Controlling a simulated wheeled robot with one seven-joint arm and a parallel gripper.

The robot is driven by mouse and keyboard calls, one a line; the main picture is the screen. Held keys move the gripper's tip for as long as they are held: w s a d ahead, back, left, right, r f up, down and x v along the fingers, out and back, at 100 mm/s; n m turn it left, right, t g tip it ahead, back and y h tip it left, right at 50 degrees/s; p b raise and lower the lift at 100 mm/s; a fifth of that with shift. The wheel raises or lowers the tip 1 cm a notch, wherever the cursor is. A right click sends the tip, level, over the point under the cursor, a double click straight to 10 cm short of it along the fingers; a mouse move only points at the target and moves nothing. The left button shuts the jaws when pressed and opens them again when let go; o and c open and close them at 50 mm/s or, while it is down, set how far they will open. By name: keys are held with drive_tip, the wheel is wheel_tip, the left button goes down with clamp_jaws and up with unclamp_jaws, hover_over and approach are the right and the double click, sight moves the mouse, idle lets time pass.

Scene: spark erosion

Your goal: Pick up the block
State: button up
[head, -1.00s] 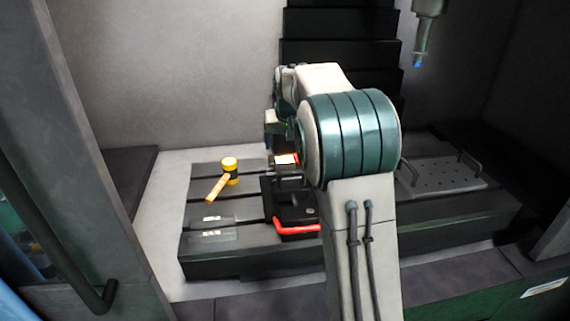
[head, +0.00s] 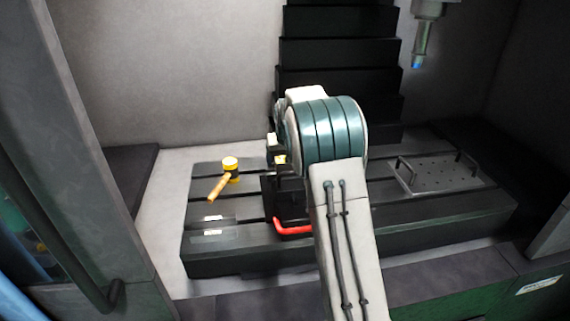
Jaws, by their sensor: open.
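The small pale-yellow block (head: 280,159) shows beside my arm, at the dark vise (head: 268,204) with the red handle. My arm covers most of this spot, so only a sliver of the block is visible. My gripper (head: 273,146) is mostly hidden behind my arm's teal joint, close above the block. It is open. I cannot tell whether its fingers are around the block or touch it.
A yellow mallet (head: 230,167) lies on the slotted machine table (head: 200,258) left of the vise. A perforated plate with handles (head: 437,174) is on the right. A machine head with a blue tip (head: 420,45) hangs at the upper right.

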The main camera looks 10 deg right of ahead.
drive_tip(key=c, duration=1.2)
drive_tip(key=shift+c, duration=0.3)
drive_tip(key=shift+r, duration=0.15)
